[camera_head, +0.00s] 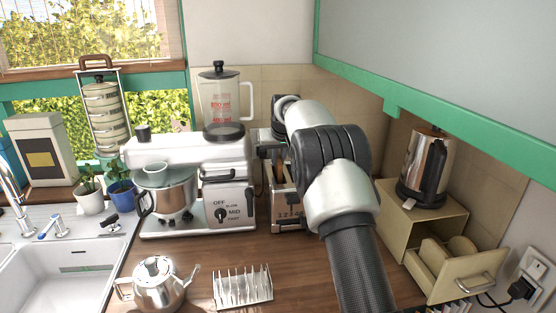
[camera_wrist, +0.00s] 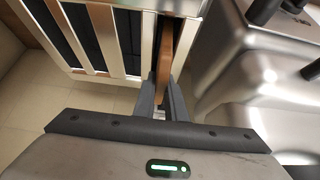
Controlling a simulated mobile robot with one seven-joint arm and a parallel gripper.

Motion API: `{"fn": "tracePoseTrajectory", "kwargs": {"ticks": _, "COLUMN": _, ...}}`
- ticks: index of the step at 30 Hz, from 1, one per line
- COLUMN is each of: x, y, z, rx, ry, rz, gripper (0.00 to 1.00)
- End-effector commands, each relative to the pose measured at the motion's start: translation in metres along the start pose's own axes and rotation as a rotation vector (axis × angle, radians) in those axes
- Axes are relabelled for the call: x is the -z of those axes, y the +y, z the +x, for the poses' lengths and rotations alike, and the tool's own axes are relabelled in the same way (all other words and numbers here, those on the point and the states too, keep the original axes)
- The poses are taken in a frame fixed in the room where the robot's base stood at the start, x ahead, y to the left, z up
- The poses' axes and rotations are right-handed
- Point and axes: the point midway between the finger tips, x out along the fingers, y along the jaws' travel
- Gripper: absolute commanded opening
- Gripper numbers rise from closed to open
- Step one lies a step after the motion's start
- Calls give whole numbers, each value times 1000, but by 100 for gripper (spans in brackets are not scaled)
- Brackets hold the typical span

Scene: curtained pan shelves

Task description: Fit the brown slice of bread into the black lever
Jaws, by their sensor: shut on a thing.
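My gripper (camera_wrist: 162,88) is shut on the brown slice of bread (camera_wrist: 164,55), which shows edge-on as a narrow upright strip between the fingers. The slice is at the right side of a slatted metal toaster (camera_wrist: 102,35) with long dark slots. I cannot tell how far the slice is in a slot. In the head view the toaster (camera_head: 288,218) stands at the back of the counter, partly hidden by my arm. I cannot clearly make out a black lever.
A white mixer (camera_head: 195,152) stands close left of the toaster. A blender (camera_head: 220,97) is behind it. A metal teapot (camera_head: 158,284) and a wire rack (camera_head: 243,287) are in front. At right are a kettle (camera_head: 424,168) and an open bread drawer (camera_head: 466,272).

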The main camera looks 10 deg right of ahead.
Motion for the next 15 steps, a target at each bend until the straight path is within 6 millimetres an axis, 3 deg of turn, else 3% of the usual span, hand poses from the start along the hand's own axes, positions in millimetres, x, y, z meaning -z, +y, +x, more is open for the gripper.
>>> {"fn": "tracePoseTrajectory", "kwargs": {"ticks": 15, "x": 13, "y": 0, "z": -20, "rx": 0, "ry": 2, "rz": 0, "gripper": 0}}
